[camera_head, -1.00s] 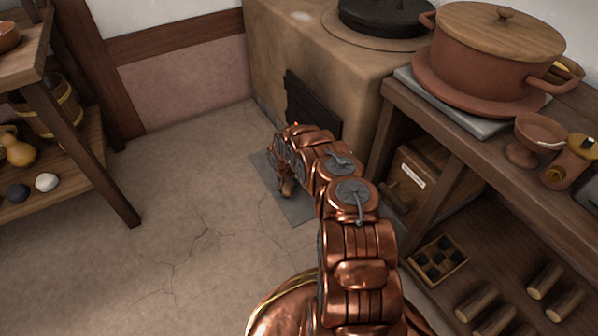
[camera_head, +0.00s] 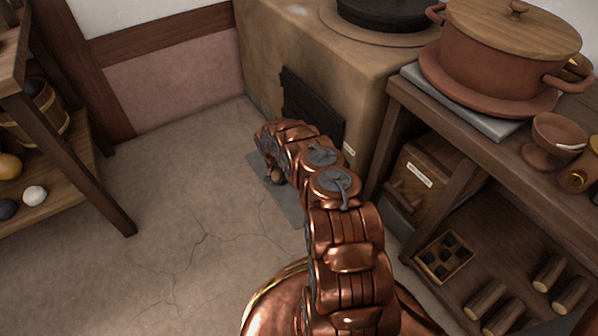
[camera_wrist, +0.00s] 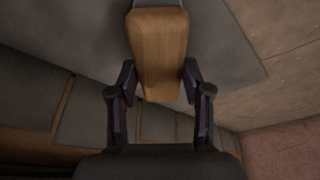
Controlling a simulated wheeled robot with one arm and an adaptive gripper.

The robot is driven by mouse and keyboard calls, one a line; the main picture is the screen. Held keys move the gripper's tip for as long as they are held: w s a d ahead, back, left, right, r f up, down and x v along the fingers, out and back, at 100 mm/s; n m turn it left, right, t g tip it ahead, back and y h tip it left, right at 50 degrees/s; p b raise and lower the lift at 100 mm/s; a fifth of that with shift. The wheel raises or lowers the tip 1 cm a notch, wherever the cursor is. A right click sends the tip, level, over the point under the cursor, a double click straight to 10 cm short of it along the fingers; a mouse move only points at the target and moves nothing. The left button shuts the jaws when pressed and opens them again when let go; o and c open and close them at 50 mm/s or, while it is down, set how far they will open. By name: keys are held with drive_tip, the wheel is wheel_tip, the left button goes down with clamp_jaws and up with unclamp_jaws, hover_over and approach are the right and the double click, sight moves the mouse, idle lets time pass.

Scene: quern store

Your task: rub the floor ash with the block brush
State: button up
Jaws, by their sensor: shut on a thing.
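My gripper (camera_wrist: 159,72) is shut on the wooden block brush (camera_wrist: 158,45), with one finger on each side of its pale wooden body. A dark edge shows at the brush's far end; its bristles are not clear. In the head view my arm reaches down to a grey floor slab (camera_head: 287,203) before the stove, and a small brown part of the brush (camera_head: 276,176) shows beneath my wrist. The slab also shows in the wrist view (camera_wrist: 228,50). I cannot make out any ash; my arm and the brush cover part of the slab. Whether the brush touches it I cannot tell.
The clay stove (camera_head: 290,45) with a dark door (camera_head: 311,105) stands just behind the slab. A wooden bench (camera_head: 395,115) with a lidded pot (camera_head: 495,60) is close on the right. A shelf stand (camera_head: 85,180) is at left. The cracked floor (camera_head: 180,215) between is clear.

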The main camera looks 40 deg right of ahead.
drive_tip(key=r, duration=0.1)
drive_tip(key=w+r+p, duration=0.1)
drive_tip(key=r, duration=0.1)
drive_tip(key=shift+r+p, duration=1.1)
drive_tip(key=shift+r, duration=1.5)
